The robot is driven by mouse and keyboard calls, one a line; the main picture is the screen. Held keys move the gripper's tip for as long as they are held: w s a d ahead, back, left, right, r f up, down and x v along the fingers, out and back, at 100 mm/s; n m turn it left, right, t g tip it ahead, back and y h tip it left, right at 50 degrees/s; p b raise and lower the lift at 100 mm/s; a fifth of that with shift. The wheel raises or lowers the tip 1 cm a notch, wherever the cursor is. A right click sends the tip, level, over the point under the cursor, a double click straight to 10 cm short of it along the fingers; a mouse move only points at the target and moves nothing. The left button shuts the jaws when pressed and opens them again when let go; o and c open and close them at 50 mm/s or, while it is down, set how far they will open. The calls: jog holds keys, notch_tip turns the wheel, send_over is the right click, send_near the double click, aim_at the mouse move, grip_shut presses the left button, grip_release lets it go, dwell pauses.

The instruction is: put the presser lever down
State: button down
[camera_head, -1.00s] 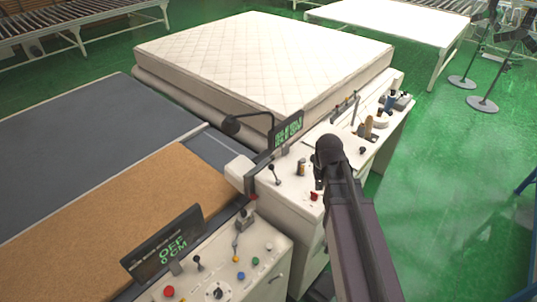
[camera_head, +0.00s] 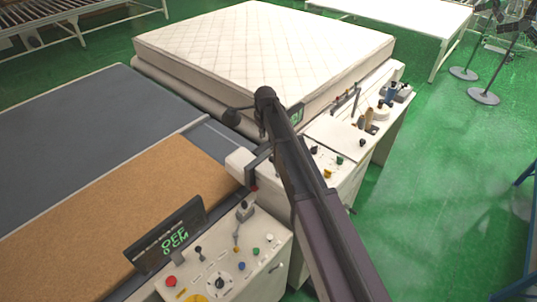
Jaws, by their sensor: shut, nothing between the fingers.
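My arm reaches in from the bottom right, over the far control console (camera_head: 347,172). My gripper (camera_head: 262,131) is at its far end, small and dark, near the mattress's front edge; it is shut and empty. The near console (camera_head: 262,270) carries a grey handle (camera_head: 243,208) standing near its back and a short black-knobbed lever (camera_head: 198,250). I cannot tell which lever is the presser lever. The gripper is apart from both. My arm hides the left part of the far console, including the black-knobbed lever there.
A white quilted mattress (camera_head: 255,45) lies behind the consoles. A black display (camera_head: 165,238) stands on the near console, beside a brown board (camera_head: 110,215) and grey conveyor (camera_head: 80,140). A white table (camera_head: 400,20) is at the back. Green floor (camera_head: 440,190) is free on the right.

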jog(key=shift+f, duration=0.15)
jog(key=f+b, duration=0.3)
jog(key=w+f+b, duration=0.1)
jog(key=f+b, duration=0.2)
jog(key=b, duration=0.1)
jog(key=f+b, duration=0.3)
jog(key=f, duration=0.1)
jog(key=shift+w+a, duration=0.2)
jog(key=shift+a, duration=0.1)
jog(key=shift+s+d+r+p, duration=0.2)
jog(key=shift+s+d+r, duration=0.1)
jog(key=shift+s+d, duration=0.3)
jog(key=shift+s+d+r+p, duration=0.25)
jog(key=shift+s+d, duration=0.15)
jog(key=shift+s, duration=0.25)
jog(key=shift+s+d, duration=0.25)
jog(key=shift+d, duration=0.15)
jog(key=shift+s+r, duration=0.1)
jog(key=shift+s+d+r+t+y, duration=0.2)
jog(key=shift+s+r+t+y, duration=0.1)
jog(key=shift+y, duration=0.1)
